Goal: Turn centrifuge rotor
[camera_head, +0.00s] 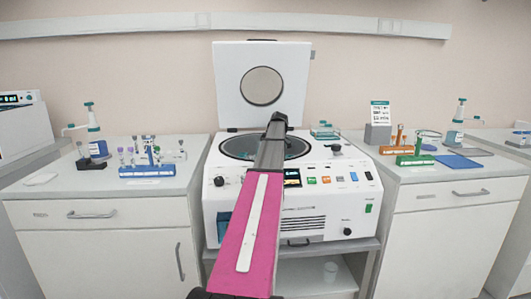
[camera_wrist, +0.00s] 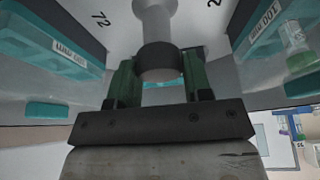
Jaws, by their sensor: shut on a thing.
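The white centrifuge (camera_head: 335,205) stands on the middle bench with its lid (camera_head: 262,85) open upright. Its dark round bowl (camera_head: 238,147) is partly covered by my arm, and the rotor inside shows little in the head view. In the wrist view the rotor has teal buckets (camera_wrist: 55,50) with white labels on both sides and a pale hub plate with printed numbers. A grey stem with a dark collar (camera_wrist: 157,62) rises at its centre. My gripper (camera_wrist: 158,75) has its green fingers on either side of the collar and is shut on it. The fingertips are partly hidden.
A blue tube rack (camera_head: 147,170) and a pipette stand (camera_head: 92,140) are on the left bench. Orange and green racks (camera_head: 415,160), a blue tray (camera_head: 458,161) and a sign (camera_head: 379,120) are on the right bench. The open lid stands close behind the bowl.

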